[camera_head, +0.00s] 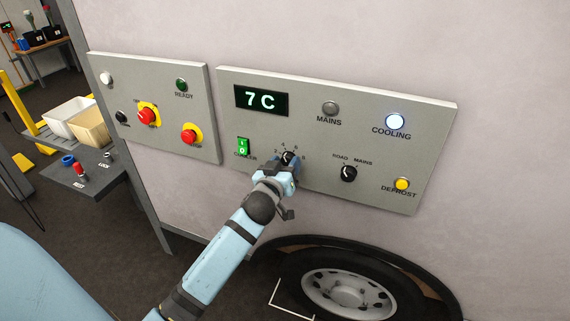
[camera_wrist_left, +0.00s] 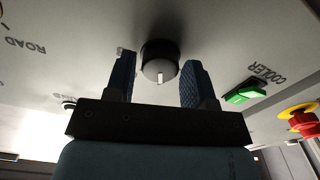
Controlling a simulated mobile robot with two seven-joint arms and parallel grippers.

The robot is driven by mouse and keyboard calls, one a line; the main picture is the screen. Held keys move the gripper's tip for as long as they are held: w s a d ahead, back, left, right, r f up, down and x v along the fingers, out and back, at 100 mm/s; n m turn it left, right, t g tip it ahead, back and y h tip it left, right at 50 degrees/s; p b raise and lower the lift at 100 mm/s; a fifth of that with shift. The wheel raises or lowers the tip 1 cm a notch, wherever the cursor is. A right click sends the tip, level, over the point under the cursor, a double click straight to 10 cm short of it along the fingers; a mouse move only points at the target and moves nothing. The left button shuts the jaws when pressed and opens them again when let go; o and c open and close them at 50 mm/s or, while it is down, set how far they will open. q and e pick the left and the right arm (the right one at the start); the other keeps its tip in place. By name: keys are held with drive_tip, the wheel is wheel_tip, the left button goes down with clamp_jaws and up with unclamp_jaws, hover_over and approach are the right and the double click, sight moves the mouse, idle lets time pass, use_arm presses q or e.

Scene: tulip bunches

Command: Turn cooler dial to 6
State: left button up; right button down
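The black cooler dial (camera_head: 287,157) is on the right grey panel, with small numbers 4 and 6 legible above it. My left gripper (camera_head: 286,164) is right in front of it and covers its lower part. In the left wrist view, the dial (camera_wrist_left: 160,59) with its white mark stands between the two blue fingers of my left gripper (camera_wrist_left: 158,75). The gripper is open, with a gap visible on each side of the dial. I cannot tell which number the mark points to. The display (camera_head: 261,100) reads 7 C. My right gripper is not in view.
The green cooler switch (camera_head: 243,147) is just left of the dial, and the road/mains knob (camera_head: 349,173) is to its right. The cooling lamp (camera_head: 395,121) glows white. Red stop buttons (camera_head: 147,116) are on the left panel (camera_head: 165,104). A wheel (camera_head: 348,294) is below.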

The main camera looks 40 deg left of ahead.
use_arm(q)
drive_tip(key=c, duration=0.6)
drive_tip(key=shift+r+m+p, duration=0.1)
drive_tip(key=shift+m+p, duration=0.25)
drive_tip(key=shift+m, duration=0.45)
drive_tip(key=m+p, duration=0.1)
drive_tip(key=m, duration=0.2)
drive_tip(key=m+p, duration=0.1)
drive_tip(key=m, duration=0.4)
drive_tip(key=shift+p, duration=0.35)
drive_tip(key=o, duration=0.9)
drive_tip(key=shift+o, duration=0.2)
